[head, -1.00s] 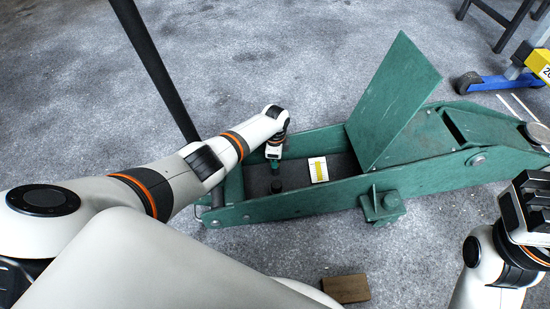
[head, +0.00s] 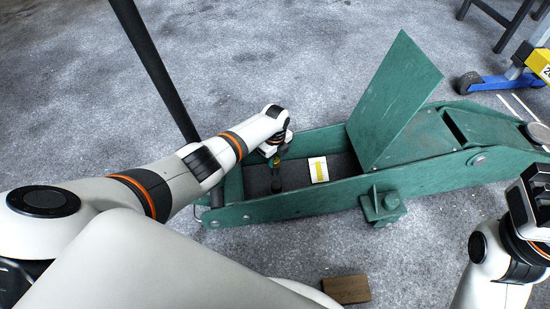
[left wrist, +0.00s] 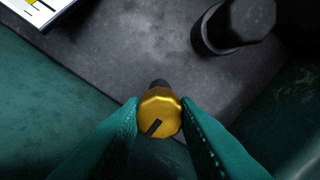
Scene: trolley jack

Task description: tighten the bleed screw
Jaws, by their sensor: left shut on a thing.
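The bleed screw (left wrist: 160,112) shows in the left wrist view as a gold, faceted head with a dark mark near its lower edge. The teal fingers of my left gripper (left wrist: 161,125) are shut on it from both sides. In the head view my left gripper (head: 275,160) reaches down into the open rear bay of the green trolley jack (head: 300,207), and the screw itself is hard to make out there. My right gripper (head: 532,203) is at the right edge of the head view, partly cut off, apart from the jack; its jaws are unclear.
A dark post (left wrist: 240,25) stands close to the screw in the bay. A white and yellow label (head: 318,169) lies beside it. A raised green plate (head: 398,100) stands right of the bay. A long black handle (head: 155,70) rises at left. A brown block (head: 346,289) lies in front.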

